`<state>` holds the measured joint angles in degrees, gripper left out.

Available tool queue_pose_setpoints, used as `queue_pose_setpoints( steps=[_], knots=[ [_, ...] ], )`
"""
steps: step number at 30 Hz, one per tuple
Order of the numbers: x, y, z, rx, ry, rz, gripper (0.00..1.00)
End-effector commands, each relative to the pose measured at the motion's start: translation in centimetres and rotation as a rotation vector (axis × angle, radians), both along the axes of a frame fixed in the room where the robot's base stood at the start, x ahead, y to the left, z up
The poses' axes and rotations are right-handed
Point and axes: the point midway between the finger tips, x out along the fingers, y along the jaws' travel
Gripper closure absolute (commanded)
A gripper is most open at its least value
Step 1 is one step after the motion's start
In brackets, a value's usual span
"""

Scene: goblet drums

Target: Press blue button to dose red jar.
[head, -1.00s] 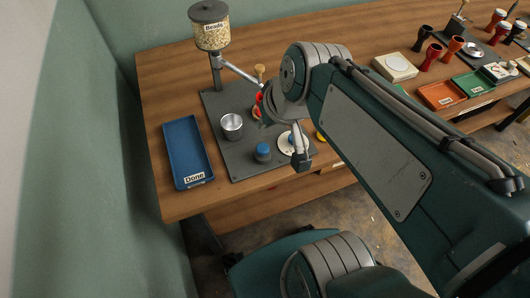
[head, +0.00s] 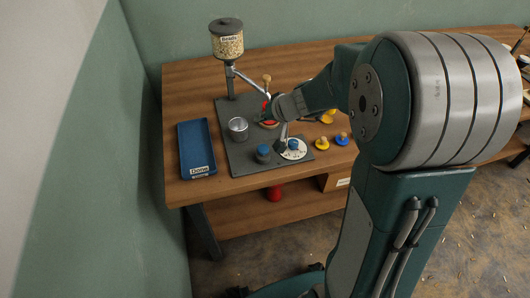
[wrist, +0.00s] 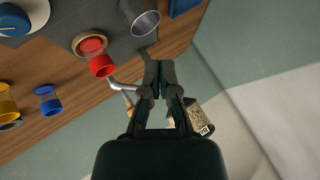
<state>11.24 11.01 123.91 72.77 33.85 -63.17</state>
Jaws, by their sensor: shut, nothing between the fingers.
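The red jar (head: 268,122) sits on a round wooden base on the grey board, partly hidden by my gripper. It shows more clearly in the wrist view (wrist: 97,57). A blue-topped dark cylinder (head: 263,153) stands at the board's front edge. Beside it, a blue cap sits on a white disc (head: 293,149); the disc also shows in the wrist view (wrist: 36,14). I cannot tell which blue piece is the button. My gripper (head: 257,117) is shut and empty above the board, beside the red jar. Its fingertips are together in the wrist view (wrist: 159,66).
A bead hopper (head: 227,42) stands at the board's back left, with a metal arm. A metal cup (head: 238,129) is left of my gripper. A blue "Done" tray (head: 197,147) lies at the left. Yellow (head: 322,143) and blue (head: 342,139) pieces stand at the right.

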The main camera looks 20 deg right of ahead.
Motion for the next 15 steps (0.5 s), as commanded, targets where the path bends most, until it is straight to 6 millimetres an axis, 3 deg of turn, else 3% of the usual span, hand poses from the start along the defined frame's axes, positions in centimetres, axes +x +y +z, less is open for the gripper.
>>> queue_pose_setpoints(
  steps=[4,15],
  knots=[
    [1.10,-0.72,-1.25,0.008,-0.004,-0.026,1.00],
    [1.25,-0.83,-1.44,0.008,-0.006,-0.030,1.00]
  ],
)
